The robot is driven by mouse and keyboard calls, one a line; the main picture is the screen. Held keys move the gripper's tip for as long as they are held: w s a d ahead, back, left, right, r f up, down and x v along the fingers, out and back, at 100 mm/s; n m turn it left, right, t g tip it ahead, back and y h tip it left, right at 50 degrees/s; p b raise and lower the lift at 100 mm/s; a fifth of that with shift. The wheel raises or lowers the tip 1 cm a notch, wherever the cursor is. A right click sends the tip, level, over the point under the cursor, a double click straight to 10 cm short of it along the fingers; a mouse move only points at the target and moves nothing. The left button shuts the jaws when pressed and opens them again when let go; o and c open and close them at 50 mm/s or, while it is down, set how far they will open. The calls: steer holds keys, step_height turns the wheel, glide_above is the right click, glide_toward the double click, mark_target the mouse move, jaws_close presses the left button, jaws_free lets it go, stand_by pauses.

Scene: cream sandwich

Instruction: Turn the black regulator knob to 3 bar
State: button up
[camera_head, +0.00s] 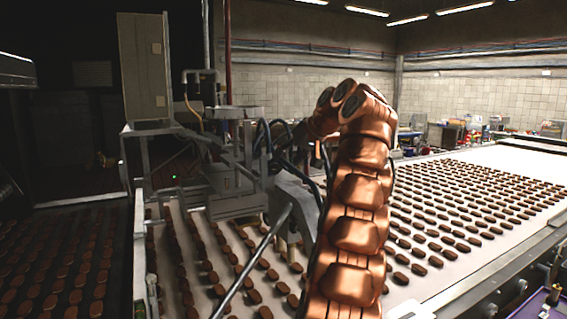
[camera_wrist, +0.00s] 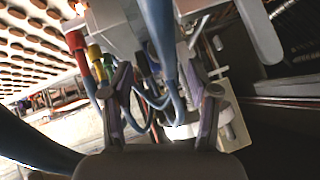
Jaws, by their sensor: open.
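My gripper (camera_wrist: 163,82) is open in the wrist view, its two dark fingers spread apart with blue hoses between and behind them. No object is clearly held between the fingers. In the head view my copper-coloured arm hides the gripper. The depositing machine (camera_head: 232,178) stands over the belt, left of my arm. I cannot make out the black regulator knob or its scale in either view. A pale round fitting (camera_wrist: 228,113) shows just right of the right finger, partly covered by it.
Red, yellow and green fittings (camera_wrist: 94,54) sit left of the fingers. A thick blue hose (camera_wrist: 160,35) crosses in front of the machine. A grey cabinet (camera_head: 145,68) stands at the back left. Rows of brown biscuits cover the white conveyor (camera_head: 430,290) on the right.

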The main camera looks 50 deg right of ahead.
mark_target(276, 166)
steer(key=shift+v, duration=0.9)
steer(key=shift+a, duration=0.1)
steer(key=shift+w+a+n+g+h+b, duration=0.1)
steer(key=shift+a+n+g+h+b, duration=0.25)
steer(key=shift+h+b, duration=0.5)
steer(key=shift+w+a+r+n+g+h+b, duration=0.1)
steer(key=shift+w+a+n+g+h+b, duration=0.1)
steer(key=shift+a+n+h+b, duration=0.2)
steer(key=shift+w+a+r+n+g+h+b, duration=0.1)
steer(key=shift+w+a+n+g+h+b, duration=0.1)
steer(key=shift+a+h+b, duration=0.2)
steer(key=shift+x, duration=3.8)
steer(key=shift+d+r, duration=0.1)
steer(key=shift+c, duration=0.3)
jaws_close()
